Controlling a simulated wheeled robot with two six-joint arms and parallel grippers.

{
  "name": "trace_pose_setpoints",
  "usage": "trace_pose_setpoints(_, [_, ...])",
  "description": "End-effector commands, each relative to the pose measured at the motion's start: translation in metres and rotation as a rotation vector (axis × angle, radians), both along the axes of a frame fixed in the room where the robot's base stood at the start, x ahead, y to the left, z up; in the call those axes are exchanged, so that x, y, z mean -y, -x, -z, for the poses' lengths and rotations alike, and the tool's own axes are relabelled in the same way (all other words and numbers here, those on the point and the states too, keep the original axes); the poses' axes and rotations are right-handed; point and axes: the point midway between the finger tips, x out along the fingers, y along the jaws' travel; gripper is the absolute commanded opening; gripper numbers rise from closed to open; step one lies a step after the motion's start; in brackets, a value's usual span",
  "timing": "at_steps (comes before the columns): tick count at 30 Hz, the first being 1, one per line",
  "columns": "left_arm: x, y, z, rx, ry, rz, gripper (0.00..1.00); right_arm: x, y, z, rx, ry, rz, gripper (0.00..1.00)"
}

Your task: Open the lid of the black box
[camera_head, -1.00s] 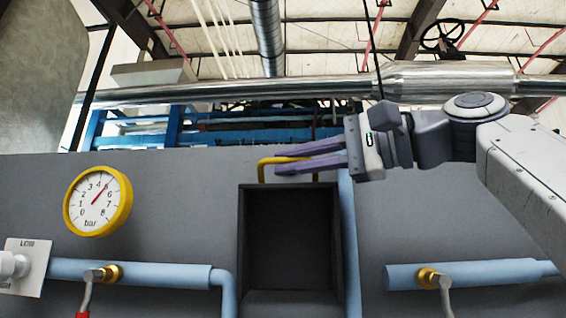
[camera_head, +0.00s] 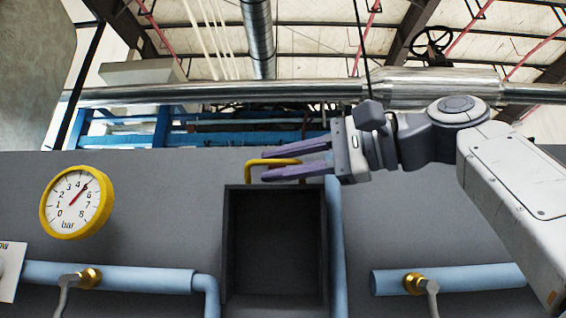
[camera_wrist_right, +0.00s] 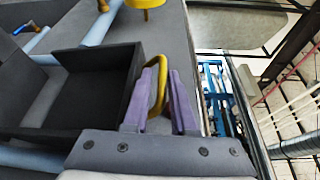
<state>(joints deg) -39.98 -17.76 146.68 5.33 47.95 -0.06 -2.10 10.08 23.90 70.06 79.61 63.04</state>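The black box (camera_head: 228,255) sits in the grey front at the centre of the head view, and its dark interior shows. A yellow handle (camera_head: 247,172) stands at its upper edge. In the right wrist view the box (camera_wrist_right: 90,85) is at left, with the yellow handle (camera_wrist_right: 161,80) beside its wall. My right gripper (camera_head: 262,164) is open, its purple fingers apart at the handle. In the wrist view the handle lies between the fingers of this gripper (camera_wrist_right: 165,72), nearer the left one. I cannot tell whether they touch. My left gripper is not in view.
A yellow-rimmed pressure gauge (camera_head: 77,202) is on the grey front at left. Light blue pipes run beside the box, including an upright one (camera_head: 335,245) along its right side. Brass valves (camera_head: 413,283) sit on the pipes. Blue framework (camera_head: 190,130) stands behind.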

Motion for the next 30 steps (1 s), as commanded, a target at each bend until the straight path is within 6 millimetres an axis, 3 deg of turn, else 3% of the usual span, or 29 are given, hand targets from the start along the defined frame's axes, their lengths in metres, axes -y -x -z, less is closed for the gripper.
trace_pose_setpoints(7, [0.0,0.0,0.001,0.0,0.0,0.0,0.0,0.01,0.003,-0.001,0.001,-0.002,0.004,0.25])
trace_pose_setpoints(21, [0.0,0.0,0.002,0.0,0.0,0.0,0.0,0.08,0.028,-0.004,0.0,0.0,0.006,0.25])
trace_pose_setpoints(30, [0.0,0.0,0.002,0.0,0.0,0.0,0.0,0.098,0.036,-0.004,0.0,0.0,0.0,0.25])
